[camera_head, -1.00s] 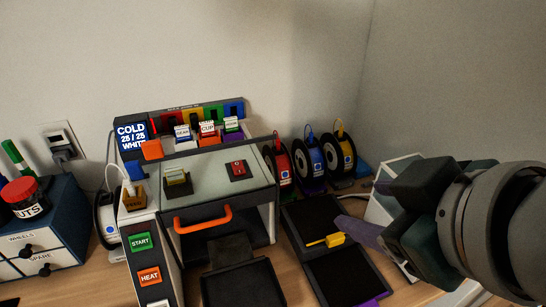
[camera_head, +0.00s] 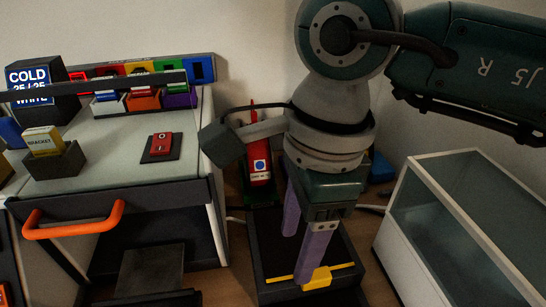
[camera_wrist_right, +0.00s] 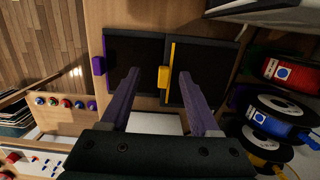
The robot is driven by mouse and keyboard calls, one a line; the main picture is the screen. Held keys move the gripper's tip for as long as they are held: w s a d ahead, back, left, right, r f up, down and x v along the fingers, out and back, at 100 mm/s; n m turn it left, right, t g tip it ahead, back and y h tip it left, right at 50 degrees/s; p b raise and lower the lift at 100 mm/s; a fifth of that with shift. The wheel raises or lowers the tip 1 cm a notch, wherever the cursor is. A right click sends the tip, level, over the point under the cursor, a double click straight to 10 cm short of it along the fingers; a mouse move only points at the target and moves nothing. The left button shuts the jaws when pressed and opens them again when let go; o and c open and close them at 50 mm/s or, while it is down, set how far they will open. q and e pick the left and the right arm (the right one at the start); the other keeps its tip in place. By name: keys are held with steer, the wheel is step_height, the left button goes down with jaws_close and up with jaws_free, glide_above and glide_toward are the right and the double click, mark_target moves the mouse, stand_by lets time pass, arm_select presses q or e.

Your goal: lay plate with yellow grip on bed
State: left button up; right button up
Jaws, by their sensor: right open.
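The plate with the yellow grip is a dark square (camera_head: 268,238) in a tray right of the printer. Its yellow grip (camera_head: 317,278) sits at the near edge on a thin yellow strip. In the right wrist view the plate (camera_wrist_right: 208,70) and grip (camera_wrist_right: 164,77) also show. My right gripper (camera_head: 303,245) points down with purple fingers apart over the grip. In the right wrist view the grip appears between the fingertips (camera_wrist_right: 158,77); nothing is held. The dark bed (camera_head: 150,268) shows in the printer opening under the orange handle (camera_head: 73,226). My left gripper is not in view.
A second dark plate (camera_wrist_right: 135,68) with a purple grip (camera_wrist_right: 99,65) lies beside the first. A red spool (camera_head: 259,166) stands behind the tray. A white glass-sided box (camera_head: 455,225) stands close to the right. The printer's side wall (camera_head: 212,225) stands left of the tray.

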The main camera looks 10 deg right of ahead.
mark_target(316, 274)
steer(key=d, duration=0.1)
steer(key=w+d+f+h, duration=0.1)
steer(key=d, duration=0.1)
steer(key=shift+f+b, duration=0.1)
steer(key=shift+b, duration=0.3)
step_height(316, 274, down, 4)
steer(key=b, duration=0.3)
steer(key=shift+s+a, duration=0.1)
steer(key=shift+a, duration=0.05)
steer(key=f+b, duration=0.2)
steer(key=d+f+b, duration=0.1)
steer(key=f+b, duration=0.1)
steer(key=f, duration=0.1)
steer(key=shift+f, duration=0.15)
steer(key=shift+w, duration=0.2)
jaws_close()
steer(key=shift+r, duration=0.2)
